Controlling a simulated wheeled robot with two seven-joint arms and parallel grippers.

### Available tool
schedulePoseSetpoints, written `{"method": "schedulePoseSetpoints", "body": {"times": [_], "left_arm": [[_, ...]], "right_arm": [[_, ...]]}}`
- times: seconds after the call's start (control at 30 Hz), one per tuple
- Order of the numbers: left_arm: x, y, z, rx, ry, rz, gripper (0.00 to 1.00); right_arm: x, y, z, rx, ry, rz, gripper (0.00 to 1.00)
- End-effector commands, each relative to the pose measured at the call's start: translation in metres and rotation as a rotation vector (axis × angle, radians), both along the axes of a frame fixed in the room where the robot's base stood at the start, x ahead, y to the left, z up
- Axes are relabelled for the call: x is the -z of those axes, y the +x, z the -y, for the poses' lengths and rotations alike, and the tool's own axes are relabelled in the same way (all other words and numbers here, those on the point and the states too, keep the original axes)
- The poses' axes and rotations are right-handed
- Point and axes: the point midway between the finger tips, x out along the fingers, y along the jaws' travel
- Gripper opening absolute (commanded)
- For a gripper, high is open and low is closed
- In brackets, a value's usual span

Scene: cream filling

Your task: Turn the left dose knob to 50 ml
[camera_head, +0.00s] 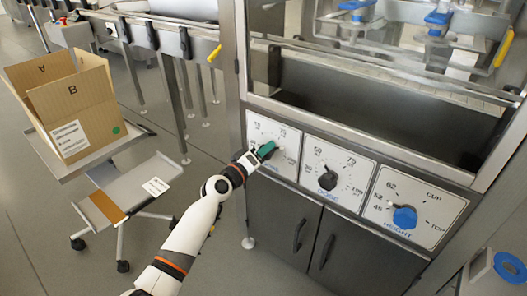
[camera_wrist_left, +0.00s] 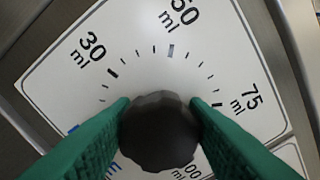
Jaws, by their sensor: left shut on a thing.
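The left dial panel (camera_head: 285,133) is a white plate with scale marks on the machine front, and my left gripper (camera_head: 264,151) covers its knob in the head view. In the left wrist view, the black knob (camera_wrist_left: 158,130) sits between the green fingers of my left gripper (camera_wrist_left: 160,128), which are shut on its sides. The plate (camera_wrist_left: 140,28) shows 30 ml at upper left, 50 ml at the top and 75 ml at right; the lower labels are partly hidden. I cannot make out where the knob points. My right gripper is not in view.
A middle dial with a black knob (camera_head: 327,180) and a right HEIGHT dial with a blue knob (camera_head: 404,217) are on the same front. Cabinet doors (camera_head: 292,222) lie below. An open cardboard box (camera_head: 70,105) stands at left, above a wheeled stool (camera_head: 132,188).

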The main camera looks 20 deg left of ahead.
Motion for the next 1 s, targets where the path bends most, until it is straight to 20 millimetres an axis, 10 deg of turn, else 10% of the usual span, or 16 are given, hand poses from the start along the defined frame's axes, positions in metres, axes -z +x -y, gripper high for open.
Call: {"method": "schedulePoseSetpoints", "body": {"times": [1.0], "left_arm": [[0.003, 0.000, -0.001, -0.002, -0.910, -0.330, 0.18]], "right_arm": [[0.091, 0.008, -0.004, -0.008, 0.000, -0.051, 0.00]]}}
